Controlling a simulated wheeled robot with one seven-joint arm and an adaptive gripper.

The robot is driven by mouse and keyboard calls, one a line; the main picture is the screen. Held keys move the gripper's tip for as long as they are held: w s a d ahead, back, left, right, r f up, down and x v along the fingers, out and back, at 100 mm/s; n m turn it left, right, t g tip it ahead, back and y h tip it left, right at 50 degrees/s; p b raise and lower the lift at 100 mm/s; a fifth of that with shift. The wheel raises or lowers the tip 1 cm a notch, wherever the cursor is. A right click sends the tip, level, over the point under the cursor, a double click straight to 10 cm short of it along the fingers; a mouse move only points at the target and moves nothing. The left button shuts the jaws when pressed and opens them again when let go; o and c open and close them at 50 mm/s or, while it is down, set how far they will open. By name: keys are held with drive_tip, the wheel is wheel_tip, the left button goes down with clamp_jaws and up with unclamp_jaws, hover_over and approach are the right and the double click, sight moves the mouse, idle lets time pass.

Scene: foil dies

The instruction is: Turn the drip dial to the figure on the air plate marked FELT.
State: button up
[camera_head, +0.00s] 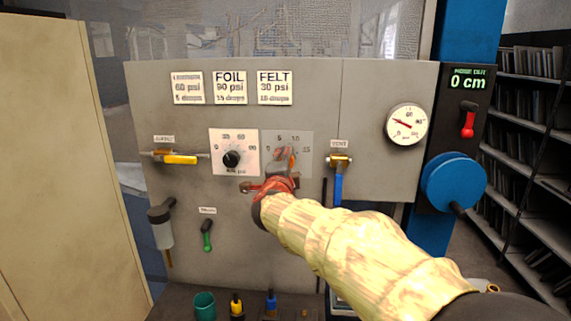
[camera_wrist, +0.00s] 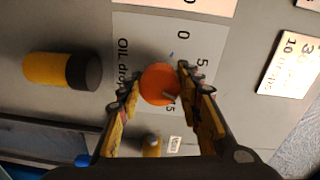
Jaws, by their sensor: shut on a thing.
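The drip dial (camera_wrist: 160,84) is a round orange knob on a pale plate (camera_wrist: 140,35) lettered OIL drops. In the wrist view, the figures 0, 5 and 15 show around it; the right finger hides part of the scale. A short pale mark on the knob lies on its side toward 15. My gripper (camera_wrist: 160,88) is shut on the knob, one finger on each side; it also shows in the head view (camera_head: 284,165), covering most of the dial. The FELT plate (camera_head: 274,88) reads 30 psi; its drops line is small, seeming to read 10 in the wrist view (camera_wrist: 289,66).
A black air dial (camera_head: 231,159) sits just left of the drip dial. A yellow-handled valve (camera_head: 180,159) is further left, and a blue-handled vent valve (camera_head: 337,180) is close on the right. A gauge (camera_head: 407,124) and a blue wheel (camera_head: 453,182) are further right.

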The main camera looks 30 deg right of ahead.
drive_tip(key=shift+f, duration=0.1)
drive_tip(key=o, duration=1.1)
drive_tip(key=shift+c, duration=0.2)
drive_tip(key=shift+o, duration=0.5)
drive_tip(key=v, duration=1.2)
